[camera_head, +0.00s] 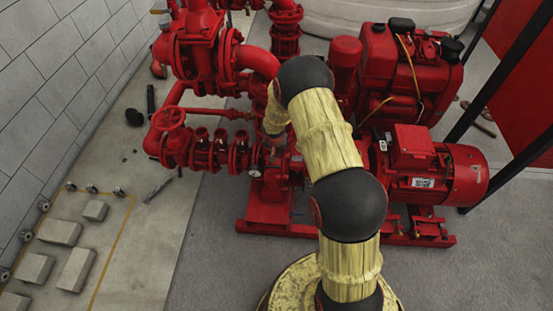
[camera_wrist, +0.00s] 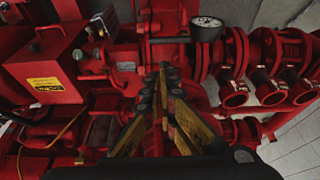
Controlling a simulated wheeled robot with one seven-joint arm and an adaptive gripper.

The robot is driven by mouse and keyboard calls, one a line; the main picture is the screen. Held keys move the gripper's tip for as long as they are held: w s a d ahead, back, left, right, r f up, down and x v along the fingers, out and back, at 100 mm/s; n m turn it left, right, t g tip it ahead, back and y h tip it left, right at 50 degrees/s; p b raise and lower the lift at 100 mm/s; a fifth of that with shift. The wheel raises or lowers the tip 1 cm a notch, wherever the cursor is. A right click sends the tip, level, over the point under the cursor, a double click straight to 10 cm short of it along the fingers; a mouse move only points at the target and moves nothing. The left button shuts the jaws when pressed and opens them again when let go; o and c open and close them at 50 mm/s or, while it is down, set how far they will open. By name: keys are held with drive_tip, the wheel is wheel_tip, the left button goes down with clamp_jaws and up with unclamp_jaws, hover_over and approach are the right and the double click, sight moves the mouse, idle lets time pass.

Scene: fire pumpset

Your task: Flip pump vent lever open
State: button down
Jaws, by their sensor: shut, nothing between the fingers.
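The red pump (camera_head: 275,180) sits on a red base in the middle of the head view, partly behind my arm. In the wrist view the pump's red body (camera_wrist: 125,58) lies just left of and beyond my fingertips. My gripper (camera_wrist: 165,72) reaches up from the bottom of the wrist view with its fingertips together and nothing between them. The tips overlap the red pump parts; I cannot tell whether they touch. I cannot make out the vent lever clearly in either view.
A round pressure gauge (camera_wrist: 207,25) is right of the fingertips. Red flanged pipes (camera_wrist: 265,85) run along the right. A red motor (camera_head: 435,170) stands right of the pump, a red engine (camera_head: 400,75) behind. The grey floor (camera_head: 440,265) is clear at front right.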

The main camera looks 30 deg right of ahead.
drive_tip(key=b+x, duration=0.2)
drive_tip(key=x, duration=0.8)
drive_tip(key=shift+b, duration=0.35)
